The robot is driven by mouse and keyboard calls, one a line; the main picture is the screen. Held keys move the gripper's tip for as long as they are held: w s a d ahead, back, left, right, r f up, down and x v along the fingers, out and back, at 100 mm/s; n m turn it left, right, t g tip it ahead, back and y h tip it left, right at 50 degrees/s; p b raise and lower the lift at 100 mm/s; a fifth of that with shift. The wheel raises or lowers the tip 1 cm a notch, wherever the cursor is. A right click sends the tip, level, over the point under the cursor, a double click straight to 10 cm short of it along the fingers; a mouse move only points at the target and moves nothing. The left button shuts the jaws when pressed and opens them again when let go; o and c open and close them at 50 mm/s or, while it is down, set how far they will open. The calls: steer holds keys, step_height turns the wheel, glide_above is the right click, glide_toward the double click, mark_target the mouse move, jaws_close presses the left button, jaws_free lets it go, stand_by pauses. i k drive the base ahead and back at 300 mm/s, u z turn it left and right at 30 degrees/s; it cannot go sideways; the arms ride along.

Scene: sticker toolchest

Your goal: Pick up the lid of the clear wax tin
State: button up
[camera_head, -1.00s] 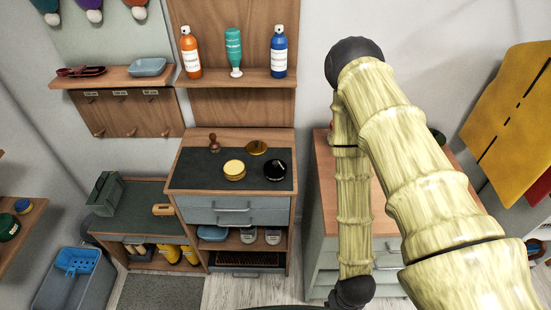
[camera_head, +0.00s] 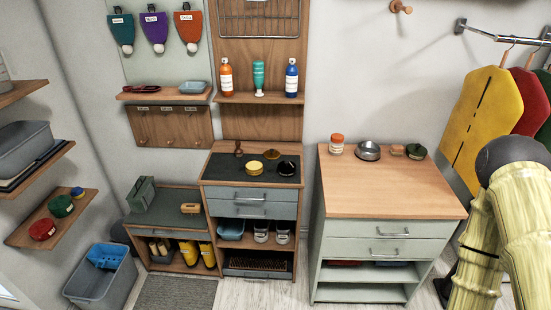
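Several round tins are in the head view, and I cannot read which one is the clear wax tin. A yellow tin (camera_head: 255,169) and a black tin (camera_head: 286,168) sit on the dark mat of the middle cabinet. A flat gold disc (camera_head: 271,154), perhaps a loose lid, lies behind them. A dark green tin (camera_head: 416,152) stands at the back of the right cabinet's top. A red tin (camera_head: 42,230) and a green tin (camera_head: 60,206) are on the left wall shelf. My gripper is out of view; only my arm links show at the right edge.
The right cabinet's wooden top (camera_head: 390,190) is clear in front. A jar with an orange lid (camera_head: 337,144), a metal bowl (camera_head: 368,151) and a small wooden piece (camera_head: 397,149) line its back. Bottles stand on a wall shelf (camera_head: 258,98). Coats hang at right.

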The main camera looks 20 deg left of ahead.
mark_target(271, 154)
steer(key=u, duration=0.55)
steer(key=i, duration=0.55)
steer(key=u, duration=0.5)
